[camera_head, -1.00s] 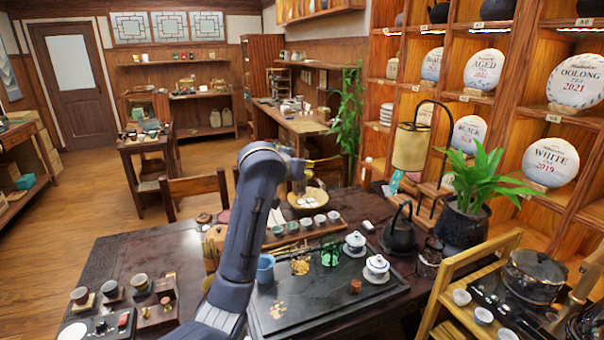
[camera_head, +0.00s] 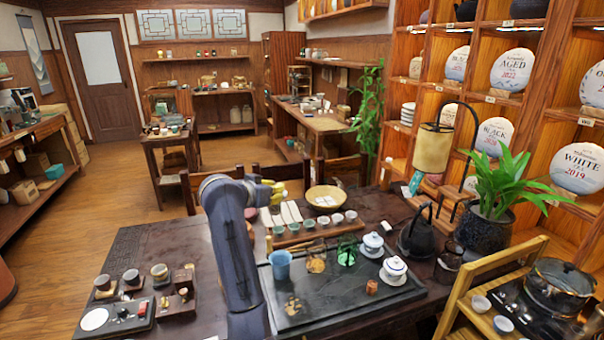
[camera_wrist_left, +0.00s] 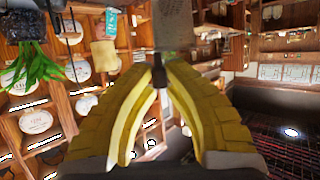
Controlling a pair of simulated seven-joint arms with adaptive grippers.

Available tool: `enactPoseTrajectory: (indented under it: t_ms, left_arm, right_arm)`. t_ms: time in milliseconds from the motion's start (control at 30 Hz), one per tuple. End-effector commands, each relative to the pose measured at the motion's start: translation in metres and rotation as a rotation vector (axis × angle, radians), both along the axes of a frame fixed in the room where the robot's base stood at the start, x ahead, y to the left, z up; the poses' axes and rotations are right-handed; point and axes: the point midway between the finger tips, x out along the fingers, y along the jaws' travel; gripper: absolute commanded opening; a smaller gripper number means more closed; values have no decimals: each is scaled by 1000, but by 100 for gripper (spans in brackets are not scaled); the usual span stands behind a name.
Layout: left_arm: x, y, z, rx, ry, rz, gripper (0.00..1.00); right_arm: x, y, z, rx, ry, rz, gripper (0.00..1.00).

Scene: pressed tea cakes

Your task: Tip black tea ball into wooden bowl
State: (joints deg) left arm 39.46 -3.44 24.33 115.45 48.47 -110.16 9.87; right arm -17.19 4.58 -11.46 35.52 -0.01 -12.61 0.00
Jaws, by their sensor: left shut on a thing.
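My left arm rises from the bottom centre in the head view, with the yellow fingers of my left gripper (camera_head: 273,190) near its top. In the left wrist view the gripper (camera_wrist_left: 160,88) is shut on a thin dark stem (camera_wrist_left: 159,72). The stem meets a flat grey-beige piece (camera_wrist_left: 173,28) at the top; I cannot tell what this held thing is. A round, light-brown bowl (camera_head: 325,188), possibly the wooden bowl, stands right of the gripper on the far part of the table, with pale pieces in it. I cannot make out a black tea ball. My right gripper is out of view.
A dark tea tray (camera_head: 345,303) holds a blue cup (camera_head: 280,264), glass vessels and lidded white cups. A row of small cups stands behind it. A black kettle (camera_head: 416,238), a lamp (camera_head: 434,147) and a potted plant (camera_head: 485,228) stand right. Small cups stand on the left.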

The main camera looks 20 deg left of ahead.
Motion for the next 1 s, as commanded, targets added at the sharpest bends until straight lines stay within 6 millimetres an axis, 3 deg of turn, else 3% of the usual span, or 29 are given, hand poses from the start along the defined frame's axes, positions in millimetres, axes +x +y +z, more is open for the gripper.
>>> enactPoseTrajectory:
  t_ms: [200,500,733,1000]
  left_arm:
    - [-45,50,-60,-4,2,59,0]
    - [-96,89,-119,-1,1,124,0]
    - [-115,100,-138,3,1,144,0]
    - [-114,99,-147,72,99,146,0]
  right_arm:
    - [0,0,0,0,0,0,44]
    - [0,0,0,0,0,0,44]
    - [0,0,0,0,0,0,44]
    - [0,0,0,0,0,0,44]
